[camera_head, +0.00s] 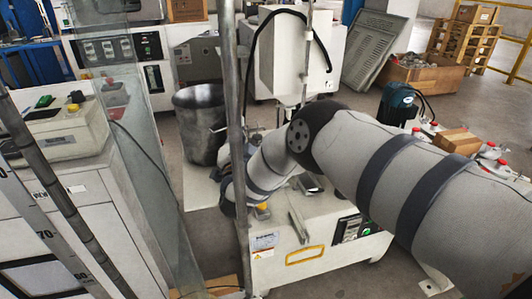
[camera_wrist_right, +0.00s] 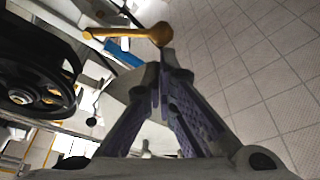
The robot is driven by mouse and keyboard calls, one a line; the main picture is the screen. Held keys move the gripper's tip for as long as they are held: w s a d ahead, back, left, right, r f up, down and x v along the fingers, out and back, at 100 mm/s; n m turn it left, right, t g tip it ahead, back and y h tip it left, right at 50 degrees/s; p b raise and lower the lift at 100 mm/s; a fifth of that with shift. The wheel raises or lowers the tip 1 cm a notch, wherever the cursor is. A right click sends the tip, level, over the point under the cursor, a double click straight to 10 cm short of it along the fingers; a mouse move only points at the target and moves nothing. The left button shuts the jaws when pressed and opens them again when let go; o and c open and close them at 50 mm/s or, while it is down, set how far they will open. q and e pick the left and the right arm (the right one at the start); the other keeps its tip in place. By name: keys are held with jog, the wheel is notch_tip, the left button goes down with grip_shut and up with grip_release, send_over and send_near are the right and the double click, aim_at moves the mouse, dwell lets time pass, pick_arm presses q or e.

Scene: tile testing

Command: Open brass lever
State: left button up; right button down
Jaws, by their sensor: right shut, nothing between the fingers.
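The brass lever (camera_wrist_right: 125,33) shows at the top of the right wrist view. It is a yellow bar lying roughly level, with a rounded hub (camera_wrist_right: 160,34) at its right end. My right gripper (camera_wrist_right: 162,68) is shut and empty, its fingertips just below the hub in the picture. I cannot tell whether the tips touch the lever. In the head view my right arm reaches in from the right and bends down near the middle; its gripper is hidden there, and I cannot make out the lever. My left gripper is not in view.
A black wheel (camera_wrist_right: 40,70) stands at the left of the wrist view, with tiled floor (camera_wrist_right: 265,70) open at right. In the head view a white machine (camera_head: 330,262) stands below my arm, beside a metal bin (camera_head: 199,122) and a thin upright pole (camera_head: 233,80).

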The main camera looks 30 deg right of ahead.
jog(key=shift+a, duration=0.1)
dwell(0.6)
notch_tip(320, 180, up, 10)
dwell(0.4)
